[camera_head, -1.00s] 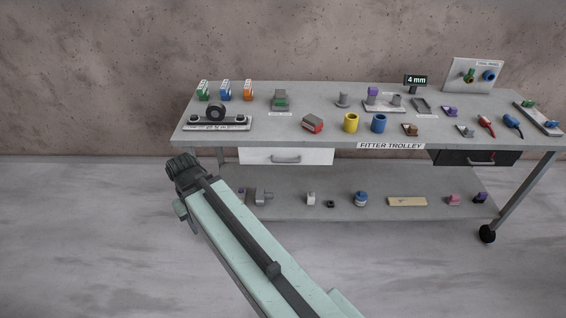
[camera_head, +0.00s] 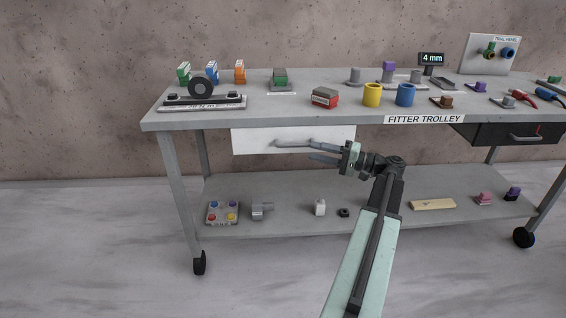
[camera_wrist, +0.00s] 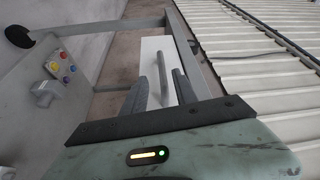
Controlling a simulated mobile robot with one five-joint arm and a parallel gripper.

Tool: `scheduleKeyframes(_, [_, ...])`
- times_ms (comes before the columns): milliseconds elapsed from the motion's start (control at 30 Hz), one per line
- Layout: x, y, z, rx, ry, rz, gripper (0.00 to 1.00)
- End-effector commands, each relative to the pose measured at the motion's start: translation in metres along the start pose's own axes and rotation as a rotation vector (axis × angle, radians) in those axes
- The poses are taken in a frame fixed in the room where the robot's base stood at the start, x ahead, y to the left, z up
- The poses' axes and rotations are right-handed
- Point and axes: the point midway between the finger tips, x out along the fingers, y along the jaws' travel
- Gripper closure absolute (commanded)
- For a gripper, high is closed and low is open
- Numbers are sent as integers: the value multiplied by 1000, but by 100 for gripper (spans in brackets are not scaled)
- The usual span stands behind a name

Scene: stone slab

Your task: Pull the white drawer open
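The white drawer (camera_head: 252,140) hangs under the left part of the trolley top, and its front looks shut. Its grey bar handle (camera_head: 291,143) is partly behind my gripper's fingers in the head view. My gripper (camera_head: 310,152) is open, its fingers pointing left in front of the drawer's right half. In the wrist view the white front (camera_wrist: 155,47) lies ahead, and the handle (camera_wrist: 166,68) appears between the two open fingertips of my gripper (camera_wrist: 160,76). The fingers are not closed on the handle; how far they are from it is hard to tell.
The grey trolley top (camera_head: 290,113) above carries several items, including a yellow cup (camera_head: 372,95) and a blue cup (camera_head: 405,95). A black drawer (camera_head: 490,133) is at the right. The lower shelf (camera_head: 285,212) holds small parts. The floor in front is free.

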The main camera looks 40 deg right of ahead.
Motion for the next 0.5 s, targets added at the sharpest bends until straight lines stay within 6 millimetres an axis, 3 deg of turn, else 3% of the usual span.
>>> scheduleKeyframes(167, [1, -4, -1, -4, 2, -17, 66])
scheduleKeyframes(500, [66, -4, 3, -2, -13, -17, 66])
